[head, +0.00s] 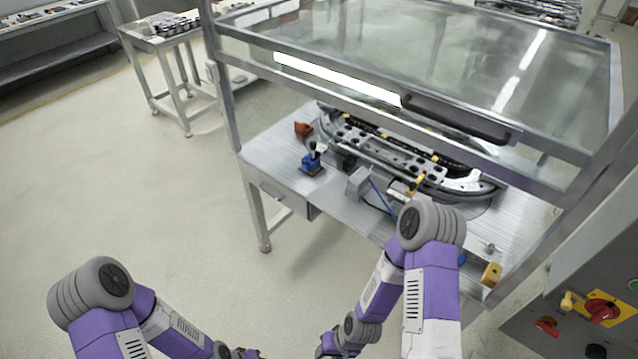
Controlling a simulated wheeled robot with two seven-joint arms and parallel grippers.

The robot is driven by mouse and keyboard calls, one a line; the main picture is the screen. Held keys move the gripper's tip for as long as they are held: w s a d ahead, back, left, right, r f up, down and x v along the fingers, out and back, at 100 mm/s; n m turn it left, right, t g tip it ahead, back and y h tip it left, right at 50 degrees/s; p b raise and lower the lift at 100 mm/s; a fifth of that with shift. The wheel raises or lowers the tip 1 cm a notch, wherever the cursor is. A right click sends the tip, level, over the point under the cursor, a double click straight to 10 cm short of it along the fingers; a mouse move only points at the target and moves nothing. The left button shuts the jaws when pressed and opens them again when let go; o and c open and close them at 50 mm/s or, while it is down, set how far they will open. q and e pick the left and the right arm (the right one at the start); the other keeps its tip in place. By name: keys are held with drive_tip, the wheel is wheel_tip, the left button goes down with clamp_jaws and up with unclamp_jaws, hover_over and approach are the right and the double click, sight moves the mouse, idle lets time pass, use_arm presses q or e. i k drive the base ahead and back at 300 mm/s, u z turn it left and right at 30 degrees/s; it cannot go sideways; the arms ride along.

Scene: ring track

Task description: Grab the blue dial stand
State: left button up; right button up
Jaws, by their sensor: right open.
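The blue dial stand (311,163) stands upright on the left part of the steel workbench (262,152), near its front left edge. It has a blue base and a dark and white top. My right gripper (327,347) is at the bottom edge of the head view, low in front of the bench and well apart from the stand. It is open and empty, and partly cut off by the frame. My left gripper (238,353) barely shows at the bottom edge, also far from the stand; its jaws cannot be made out.
A ring track (470,188) fills the bench behind and right of the stand. An orange-brown block (303,129) lies behind the stand, and a grey block (359,183) to its right. A metal-framed glass guard (420,50) rises over the bench.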

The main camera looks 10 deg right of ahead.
sight(319, 149)
drive_tip(key=z, duration=0.15)
drive_tip(key=k, duration=0.5)
drive_tip(key=u, duration=1.05)
drive_tip(key=i, duration=1.3)
drive_tip(key=z, duration=0.95)
